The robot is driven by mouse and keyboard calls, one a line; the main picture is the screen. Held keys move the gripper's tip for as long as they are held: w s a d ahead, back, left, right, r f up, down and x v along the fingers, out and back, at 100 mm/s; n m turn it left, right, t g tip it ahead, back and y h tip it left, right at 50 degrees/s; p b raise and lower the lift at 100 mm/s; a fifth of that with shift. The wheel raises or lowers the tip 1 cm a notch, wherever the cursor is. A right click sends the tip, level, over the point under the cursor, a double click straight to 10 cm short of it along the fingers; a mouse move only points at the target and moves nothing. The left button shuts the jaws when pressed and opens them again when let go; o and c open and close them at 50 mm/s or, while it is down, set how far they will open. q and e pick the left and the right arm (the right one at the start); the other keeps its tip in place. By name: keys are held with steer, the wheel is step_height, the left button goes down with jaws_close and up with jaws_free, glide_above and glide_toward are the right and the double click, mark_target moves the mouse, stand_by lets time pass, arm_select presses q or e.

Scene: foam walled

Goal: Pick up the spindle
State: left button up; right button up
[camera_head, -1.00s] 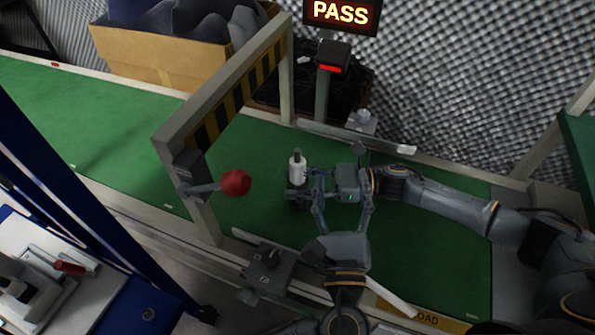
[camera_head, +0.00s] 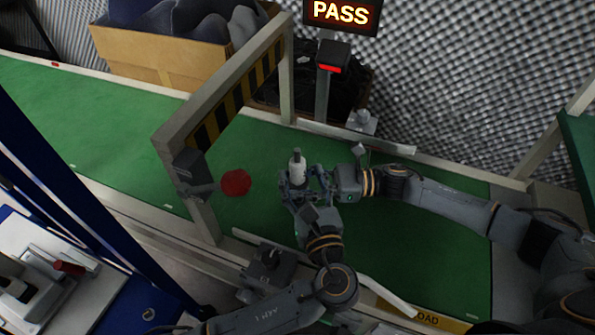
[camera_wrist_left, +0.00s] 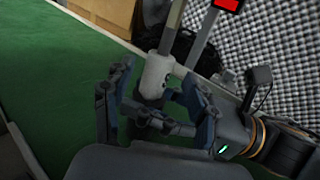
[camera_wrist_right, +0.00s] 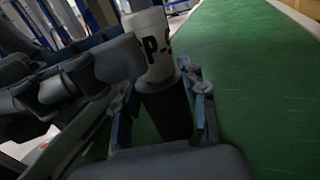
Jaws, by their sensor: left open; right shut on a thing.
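The spindle (camera_head: 297,171) is a white cylinder with a dark lower part and a thin stem on top. It stands upright over the green belt; whether it touches the belt is hidden. My left gripper (camera_head: 298,196) is open, close to the spindle from the near side. In the left wrist view its fingers stand on both sides of the spindle (camera_wrist_left: 155,76), with my right gripper (camera_wrist_left: 150,115) between them.
A lit PASS sign (camera_head: 341,12) and a cardboard box (camera_head: 160,60) are behind. The belt's right part is clear.

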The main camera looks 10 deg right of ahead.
mark_target(299, 172)
arm_select(q)
steer(key=w, duration=0.3)
steer(key=shift+w+a+r, duration=0.1)
steer(key=shift+w+a, duration=0.05)
steer(key=shift+w, duration=0.2)
jaws_close()
